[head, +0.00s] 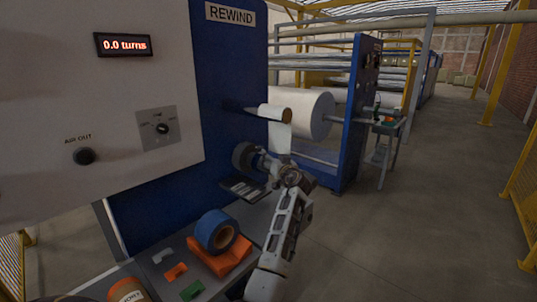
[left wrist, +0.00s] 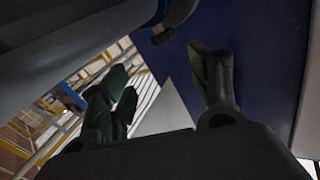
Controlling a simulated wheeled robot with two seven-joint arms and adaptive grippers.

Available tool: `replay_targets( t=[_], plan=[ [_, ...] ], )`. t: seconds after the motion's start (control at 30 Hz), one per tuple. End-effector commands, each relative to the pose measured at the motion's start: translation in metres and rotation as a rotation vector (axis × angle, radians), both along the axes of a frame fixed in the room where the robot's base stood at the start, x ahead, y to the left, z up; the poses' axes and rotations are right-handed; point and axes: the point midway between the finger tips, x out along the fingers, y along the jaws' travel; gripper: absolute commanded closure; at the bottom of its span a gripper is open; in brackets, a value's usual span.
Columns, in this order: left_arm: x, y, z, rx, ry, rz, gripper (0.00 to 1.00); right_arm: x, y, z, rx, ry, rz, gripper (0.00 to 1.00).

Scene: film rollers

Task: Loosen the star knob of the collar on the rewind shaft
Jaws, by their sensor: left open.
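In the left wrist view a thick grey cylinder, seemingly the rewind shaft (left wrist: 70,45), crosses the upper left. A grey ring, seemingly the collar (left wrist: 180,10), shows at the top edge, partly cut off. A small dark knob (left wrist: 162,37) sticks out below it; its star shape is too dark to make out. My left gripper (left wrist: 160,75) is open and empty, its fingers apart on either side of the picture below the knob, not visibly touching it. In the head view my left gripper (head: 264,163) is beside a dark round shaft end (head: 243,155) on the blue machine; the knob cannot be made out there.
A grey bench (head: 150,268) at the bottom holds a blue tape roll (head: 217,231), an orange block (head: 220,260) and small pieces. A control panel (head: 80,120) stands at left, its display reading 0.0 turns. The floor at right is clear.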

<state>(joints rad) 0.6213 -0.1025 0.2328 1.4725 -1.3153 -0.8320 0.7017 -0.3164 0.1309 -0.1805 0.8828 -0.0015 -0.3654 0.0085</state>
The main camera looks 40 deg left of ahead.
Motion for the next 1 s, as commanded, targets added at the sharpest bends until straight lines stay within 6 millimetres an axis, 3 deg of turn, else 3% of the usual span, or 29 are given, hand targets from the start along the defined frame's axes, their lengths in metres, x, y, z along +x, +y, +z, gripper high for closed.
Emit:
replay_targets(
  t=[0.1,0.3,1.0],
  plan=[
    [-0.007,0.015,-0.008,-0.058,-0.083,0.018,0.38,0.001,0.0,-0.006,-0.001,0.0,0.0,0.6],
    [-0.013,0.027,-0.011,-0.103,-0.152,0.032,0.38,0.001,-0.001,-0.008,-0.001,0.001,0.0,0.6],
    [-0.013,0.024,-0.01,-0.104,-0.155,0.034,0.38,-0.002,-0.002,-0.007,-0.003,0.004,0.0,0.6]
  ],
)
